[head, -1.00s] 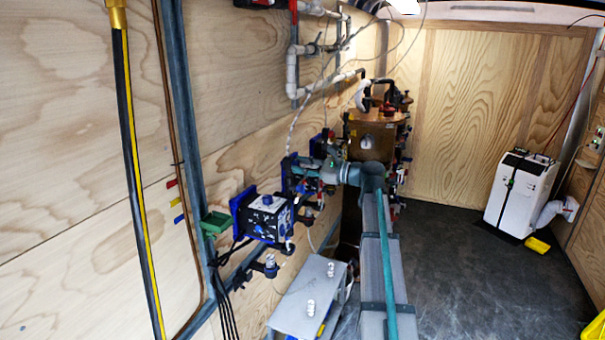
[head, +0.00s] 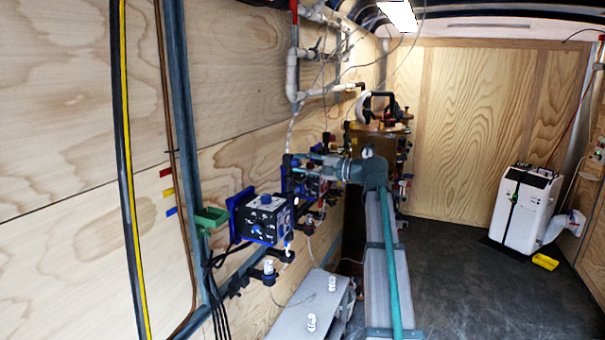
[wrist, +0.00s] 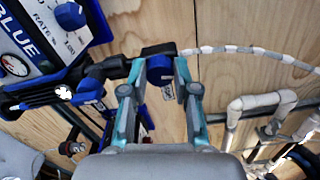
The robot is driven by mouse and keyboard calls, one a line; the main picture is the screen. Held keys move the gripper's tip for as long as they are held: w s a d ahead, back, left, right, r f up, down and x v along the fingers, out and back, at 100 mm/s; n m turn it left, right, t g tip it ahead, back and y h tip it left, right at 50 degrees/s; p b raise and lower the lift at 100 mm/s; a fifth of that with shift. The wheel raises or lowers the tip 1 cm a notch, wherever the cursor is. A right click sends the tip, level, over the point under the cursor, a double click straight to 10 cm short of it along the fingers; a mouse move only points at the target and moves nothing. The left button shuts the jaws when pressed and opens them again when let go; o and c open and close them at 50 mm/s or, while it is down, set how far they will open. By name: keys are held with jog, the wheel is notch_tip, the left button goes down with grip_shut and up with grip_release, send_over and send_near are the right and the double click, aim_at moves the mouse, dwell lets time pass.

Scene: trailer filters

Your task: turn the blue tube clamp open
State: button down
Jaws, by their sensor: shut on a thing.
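The blue tube clamp (wrist: 160,70) shows in the wrist view as a blue knob on a black body, where a white ribbed tube meets dark fittings. My gripper (wrist: 158,74) has its two teal fingers on either side of the blue part, shut on it. Their contact faces are partly hidden. In the head view my arm reaches the equipment on the left wall, and the clamp is too small to make out there.
A control box marked BLUE (wrist: 35,45) is close on the left in the wrist view. The white ribbed tube (wrist: 250,51) runs right, above pale pipes (wrist: 250,105). In the head view a white machine (head: 524,208) stands on open floor at right.

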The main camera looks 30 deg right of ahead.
jog(key=shift+f+n+b, duration=0.1)
jog(key=shift+n+b, duration=0.75)
jog(key=shift+n, duration=0.25)
jog(key=c, duration=0.9)
grip_release()
jog(key=shift+o, duration=0.2)
jog(key=v, duration=1.2)
